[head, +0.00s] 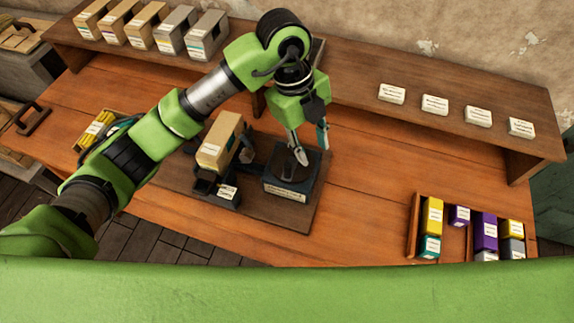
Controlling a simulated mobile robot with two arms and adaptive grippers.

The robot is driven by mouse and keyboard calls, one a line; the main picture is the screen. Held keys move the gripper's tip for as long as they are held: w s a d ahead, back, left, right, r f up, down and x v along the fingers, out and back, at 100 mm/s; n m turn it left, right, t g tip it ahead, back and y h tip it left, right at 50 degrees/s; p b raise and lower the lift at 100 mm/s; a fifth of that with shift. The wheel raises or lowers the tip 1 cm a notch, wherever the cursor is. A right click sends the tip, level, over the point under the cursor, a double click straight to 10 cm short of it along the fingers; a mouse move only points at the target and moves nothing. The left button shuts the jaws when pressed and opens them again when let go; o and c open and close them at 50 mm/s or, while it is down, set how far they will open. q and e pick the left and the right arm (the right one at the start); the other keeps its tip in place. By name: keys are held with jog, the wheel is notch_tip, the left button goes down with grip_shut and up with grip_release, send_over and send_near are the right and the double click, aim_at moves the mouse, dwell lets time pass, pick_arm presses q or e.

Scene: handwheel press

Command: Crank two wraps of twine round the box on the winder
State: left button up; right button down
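A tan cardboard box (221,140) with a pale label stands on the dark winder (208,188), left of centre on the table. A dark labelled block (288,191) sits to the right of the winder on the same wooden base board. My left gripper (311,156) points down over this block, right of the tan box, with its two fingers apart. I see nothing clearly held between them. Whether the fingertips touch the block, I cannot tell. I cannot make out a crank handle or any twine on the box. My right gripper is not in view.
A tray (412,228) of coloured boxes stands at the front right. A shelf (345,80) along the back holds several cartons at left and white labelled blocks at right. A small tray with yellow items (97,126) lies at left, partly behind my arm. The table right of centre is clear.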

pick_arm(q)
jog(key=w+a+n+y, duration=0.1)
jog(key=w+a+y, duration=0.2)
jog(key=a, duration=0.2)
send_over(287, 164)
jog(key=shift+t, duration=0.4)
notch_tip(287, 164, down, 5)
jog(key=shift+s+f, duration=0.1)
jog(key=shift+f, duration=0.05)
notch_tip(287, 164, down, 7)
jog(key=p, duration=0.2)
jog(key=shift+p, duration=0.4)
jog(key=shift+f, duration=0.45)
grip_shut()
